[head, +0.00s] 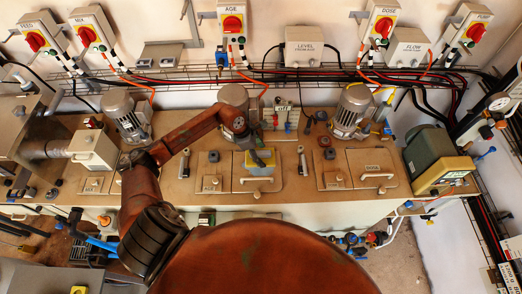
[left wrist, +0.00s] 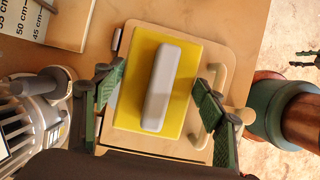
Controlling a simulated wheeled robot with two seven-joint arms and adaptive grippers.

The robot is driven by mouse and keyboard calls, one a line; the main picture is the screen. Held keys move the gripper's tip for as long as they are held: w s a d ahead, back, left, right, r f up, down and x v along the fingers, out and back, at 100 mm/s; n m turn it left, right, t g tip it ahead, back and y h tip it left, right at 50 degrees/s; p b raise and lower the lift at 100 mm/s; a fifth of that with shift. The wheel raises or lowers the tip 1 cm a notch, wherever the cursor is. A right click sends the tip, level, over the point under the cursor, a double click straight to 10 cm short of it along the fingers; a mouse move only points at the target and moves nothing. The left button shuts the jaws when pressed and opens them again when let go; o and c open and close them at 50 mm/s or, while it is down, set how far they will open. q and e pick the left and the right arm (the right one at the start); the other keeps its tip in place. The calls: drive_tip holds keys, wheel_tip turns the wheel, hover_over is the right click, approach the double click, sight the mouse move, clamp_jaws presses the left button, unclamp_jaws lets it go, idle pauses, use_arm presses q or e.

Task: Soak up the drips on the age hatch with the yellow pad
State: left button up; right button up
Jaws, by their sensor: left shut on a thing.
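The yellow pad (head: 265,171) has a grey block-shaped grip on its back. It lies over the cream age hatch (head: 240,186), in the middle of the worktop below the AGE switch. My left gripper (head: 261,158) reaches down from above and is shut on the pad. In the left wrist view the pad (left wrist: 140,62) lies between the two green-padded fingers (left wrist: 160,97), and the hatch (left wrist: 205,40) shows around it with its curved handle at the right.
Another handled hatch (head: 370,165) lies to the right. Motors (head: 352,110) stand along the back of the worktop. A small lever (head: 302,160) stands just right of the age hatch. A green-and-cream machine (head: 436,160) stands at the right end.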

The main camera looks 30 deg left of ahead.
use_arm(q)
drive_tip(key=shift+s+f, duration=0.1)
drive_tip(key=shift+f, duration=0.6)
drive_tip(key=shift+f+b, duration=0.35)
drive_tip(key=shift+b, duration=0.05)
drive_tip(key=shift+f+b, duration=0.3)
drive_tip(key=shift+f, duration=0.25)
drive_tip(key=shift+f+b, duration=0.3)
drive_tip(key=shift+f, duration=0.55)
drive_tip(key=shift+a, duration=0.2)
drive_tip(key=shift+c, duration=0.4)
drive_tip(key=shift+s+a, duration=0.2)
drive_tip(key=shift+a, duration=0.05)
drive_tip(key=shift+s+r+p, duration=0.15)
drive_tip(key=shift+p, duration=0.45)
drive_tip(key=shift+a+f+b, duration=0.15)
drive_tip(key=shift+f+b, duration=0.15)
drive_tip(key=shift+b, duration=0.15)
wheel_tip(320, 180, up, 3)
drive_tip(key=shift+f+p, duration=0.2)
drive_tip(key=shift+p, duration=0.25)
drive_tip(key=shift+r+p, duration=0.3)
drive_tip(key=shift+r, duration=0.3)
drive_tip(key=shift+r+p, duration=1.05)
drive_tip(key=shift+r, duration=1.25)
use_arm(e)
drive_tip(key=shift+w+a+r, duration=0.1)
drive_tip(key=shift+w+r, duration=0.75)
drive_tip(key=shift+r, duration=0.05)
drive_tip(key=shift+f, duration=0.15)
